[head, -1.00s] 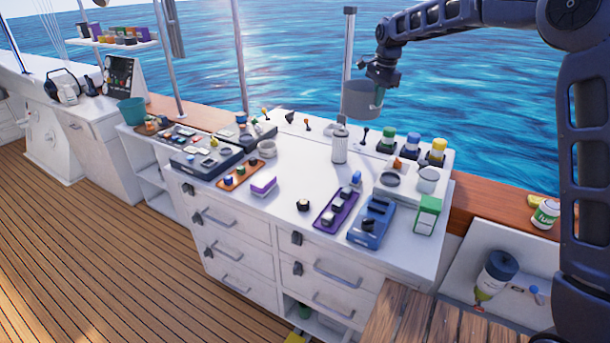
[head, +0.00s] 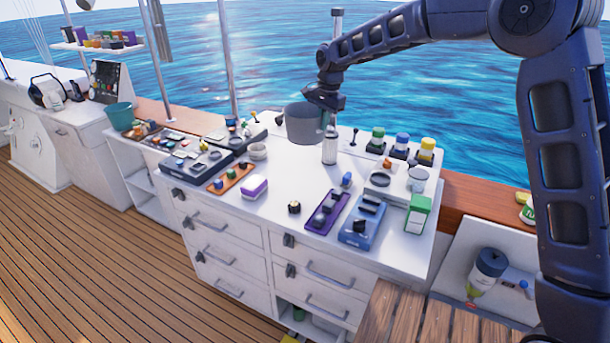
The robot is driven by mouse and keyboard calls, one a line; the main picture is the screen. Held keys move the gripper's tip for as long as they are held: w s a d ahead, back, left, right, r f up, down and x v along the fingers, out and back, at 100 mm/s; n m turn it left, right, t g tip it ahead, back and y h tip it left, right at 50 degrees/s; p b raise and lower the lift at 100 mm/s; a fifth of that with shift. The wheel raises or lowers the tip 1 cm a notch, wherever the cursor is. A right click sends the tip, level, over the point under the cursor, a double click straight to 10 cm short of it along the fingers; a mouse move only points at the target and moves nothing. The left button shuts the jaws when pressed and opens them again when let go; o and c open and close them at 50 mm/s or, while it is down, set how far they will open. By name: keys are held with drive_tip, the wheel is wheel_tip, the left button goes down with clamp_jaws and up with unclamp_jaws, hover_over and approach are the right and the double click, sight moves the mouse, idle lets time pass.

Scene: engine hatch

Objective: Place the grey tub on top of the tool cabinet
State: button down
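The grey tub (head: 303,127) hangs upright from my gripper (head: 327,117), which is shut on the right side of its rim. The tub appears in the air over the back part of the tool cabinet (head: 268,214); the gap below it is hard to judge. The tool cabinet is white, with drawers in front and a crowded white top. The silver canister (head: 330,148) shows just right of the tub. My fingertips are small and partly hidden by the tub and wrist.
On the cabinet top stand a purple tray (head: 327,211), a blue device (head: 364,220), a green box (head: 418,213), a white-and-purple block (head: 254,187) and several capped jars. The middle of the top is mostly clear. A teal bucket (head: 119,115) stands farther left.

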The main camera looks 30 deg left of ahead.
wheel_tip(320, 180, down, 19)
drive_tip(key=shift+f, duration=0.1)
idle(0.6)
drive_tip(key=shift+f, duration=0.15)
drive_tip(key=c, duration=1.6)
unclamp_jaws()
wheel_tip(320, 180, up, 12)
drive_tip(key=d, duration=0.1)
drive_tip(key=shift+s+d, duration=0.15)
drive_tip(key=shift+d, duration=0.2)
